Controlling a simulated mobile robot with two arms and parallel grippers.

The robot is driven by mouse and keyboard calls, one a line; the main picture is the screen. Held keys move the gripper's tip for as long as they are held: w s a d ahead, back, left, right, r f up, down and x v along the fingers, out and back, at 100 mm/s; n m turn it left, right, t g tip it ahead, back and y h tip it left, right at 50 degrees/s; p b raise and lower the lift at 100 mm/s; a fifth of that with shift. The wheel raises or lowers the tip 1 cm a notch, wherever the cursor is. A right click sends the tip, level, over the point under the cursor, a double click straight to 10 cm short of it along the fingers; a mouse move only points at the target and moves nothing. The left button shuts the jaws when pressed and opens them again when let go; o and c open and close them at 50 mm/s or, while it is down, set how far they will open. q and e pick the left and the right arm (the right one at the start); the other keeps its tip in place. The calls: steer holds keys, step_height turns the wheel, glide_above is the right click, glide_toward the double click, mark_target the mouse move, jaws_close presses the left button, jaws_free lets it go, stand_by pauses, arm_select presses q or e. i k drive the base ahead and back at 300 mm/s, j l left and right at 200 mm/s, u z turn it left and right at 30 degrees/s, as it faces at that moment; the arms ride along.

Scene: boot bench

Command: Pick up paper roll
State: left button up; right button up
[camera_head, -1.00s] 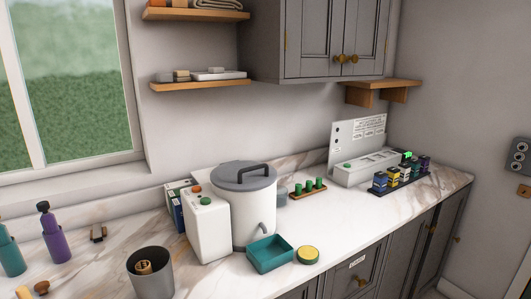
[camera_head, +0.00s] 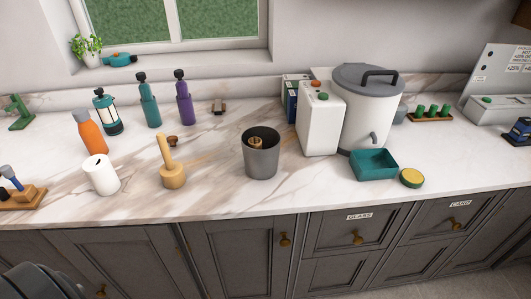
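The paper roll (camera_head: 101,175) is white and stands upright on the marble counter, left of the middle and near the front. A dark hole shows in its top. An orange bottle (camera_head: 90,132) stands just behind it, and a wooden pestle-like tool (camera_head: 171,167) stands to its right, apart from it. Neither gripper can be made out in the head view. A dark rounded part at the bottom left corner may be mine.
A grey bin (camera_head: 261,155) with a wooden item inside stands mid-counter. A teal tray (camera_head: 373,165), a white canister (camera_head: 366,108) and a yellow-topped round tin (camera_head: 411,178) are to the right. A wooden board (camera_head: 22,199) lies at far left. The counter before the roll is clear.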

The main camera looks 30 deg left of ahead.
mark_target(98, 170)
steer(key=u, duration=2)
steer(key=j+u, duration=0.7)
